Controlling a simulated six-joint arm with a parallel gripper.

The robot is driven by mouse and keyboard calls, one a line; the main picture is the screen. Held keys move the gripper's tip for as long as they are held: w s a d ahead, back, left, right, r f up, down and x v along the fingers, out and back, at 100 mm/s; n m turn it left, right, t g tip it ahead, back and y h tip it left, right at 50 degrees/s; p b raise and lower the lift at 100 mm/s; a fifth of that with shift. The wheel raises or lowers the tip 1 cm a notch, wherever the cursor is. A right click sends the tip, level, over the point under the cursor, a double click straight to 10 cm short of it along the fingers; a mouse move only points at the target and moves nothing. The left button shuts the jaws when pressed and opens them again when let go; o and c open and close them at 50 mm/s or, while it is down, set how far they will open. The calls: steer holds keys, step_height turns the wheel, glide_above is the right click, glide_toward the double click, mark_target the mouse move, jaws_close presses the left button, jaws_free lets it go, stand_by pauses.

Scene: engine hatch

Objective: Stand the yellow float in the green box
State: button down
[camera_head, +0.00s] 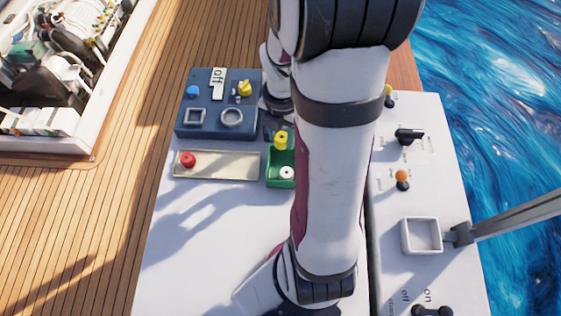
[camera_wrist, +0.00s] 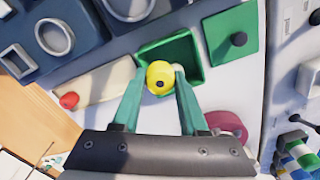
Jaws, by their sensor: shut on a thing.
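My arm hides most of my gripper in the head view.
A beige tray (camera_head: 225,165) left of the box holds a red float (camera_head: 187,159). A dark blue panel (camera_head: 205,130) with knobs stands behind. A green lid with a black knob (camera_wrist: 232,45) lies beside the box. A switch panel (camera_head: 400,137) is right; the white top at front left is clear.

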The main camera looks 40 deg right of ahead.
steer(key=shift+n, duration=0.5)
steer(key=f, duration=0.5)
steer(key=s+d+f, duration=0.1)
steer(key=f, duration=0.2)
steer(key=shift+s+f, duration=0.1)
steer(key=shift+f, duration=0.2)
steer(key=shift+f, duration=0.1)
steer(key=c, duration=0.7)
jaws_free()
